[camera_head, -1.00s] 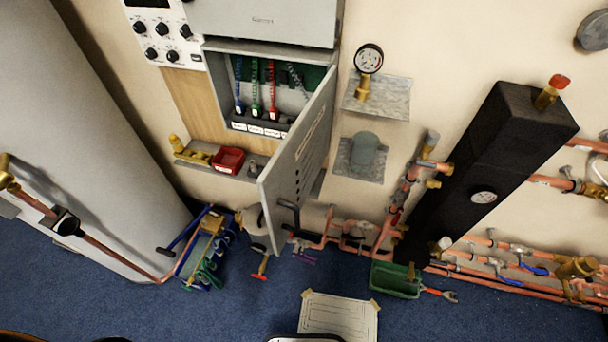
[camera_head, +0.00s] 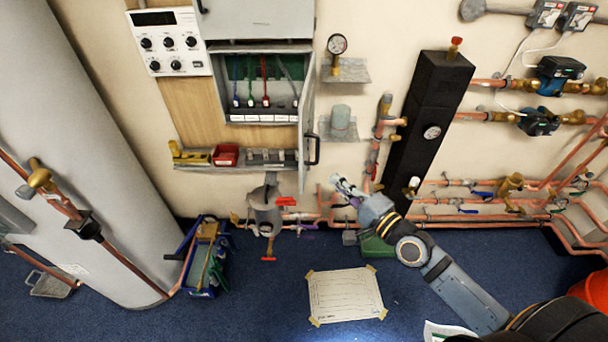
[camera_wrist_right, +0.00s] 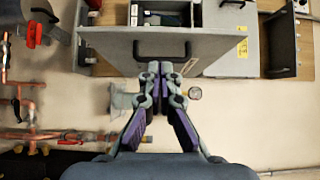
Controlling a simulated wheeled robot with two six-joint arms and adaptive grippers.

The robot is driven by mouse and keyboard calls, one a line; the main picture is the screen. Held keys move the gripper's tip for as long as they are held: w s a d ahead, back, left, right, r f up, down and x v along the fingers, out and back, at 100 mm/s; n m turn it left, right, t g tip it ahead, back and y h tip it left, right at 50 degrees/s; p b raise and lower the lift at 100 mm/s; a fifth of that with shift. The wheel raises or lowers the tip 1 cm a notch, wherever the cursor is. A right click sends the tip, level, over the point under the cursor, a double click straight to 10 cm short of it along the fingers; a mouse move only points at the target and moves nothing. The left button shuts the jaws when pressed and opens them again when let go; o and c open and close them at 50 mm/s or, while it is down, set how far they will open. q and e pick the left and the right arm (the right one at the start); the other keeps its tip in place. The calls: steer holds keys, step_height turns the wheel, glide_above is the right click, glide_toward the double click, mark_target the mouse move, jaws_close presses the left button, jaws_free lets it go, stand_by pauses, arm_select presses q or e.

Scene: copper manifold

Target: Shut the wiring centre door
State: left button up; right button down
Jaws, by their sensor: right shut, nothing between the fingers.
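The wiring centre (camera_head: 218,100) is a grey wall box with its front open, showing coloured cables inside. Its grey door (camera_head: 306,120) stands open at the box's right side, seen nearly edge-on, with a dark handle (camera_head: 314,150) on it. My right gripper (camera_head: 340,184) is shut and empty, below and right of the door. In the right wrist view, the shut fingertips (camera_wrist_right: 160,68) appear just below the door's handle (camera_wrist_right: 162,42) in the picture; I cannot tell whether they touch. The door's face (camera_wrist_right: 108,48) also shows there. My left gripper is not in view.
A black column (camera_head: 430,110) and copper pipes (camera_head: 470,217) lie further right. A shelf with a red bin (camera_head: 226,155) is below the box.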

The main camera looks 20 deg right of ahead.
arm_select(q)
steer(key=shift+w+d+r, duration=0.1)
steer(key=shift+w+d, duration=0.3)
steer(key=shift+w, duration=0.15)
arm_select(e)
steer(key=x, duration=1)
steer(key=shift+w, duration=0.2)
steer(key=shift+d+f, duration=0.1)
steer(key=shift+d, duration=0.05)
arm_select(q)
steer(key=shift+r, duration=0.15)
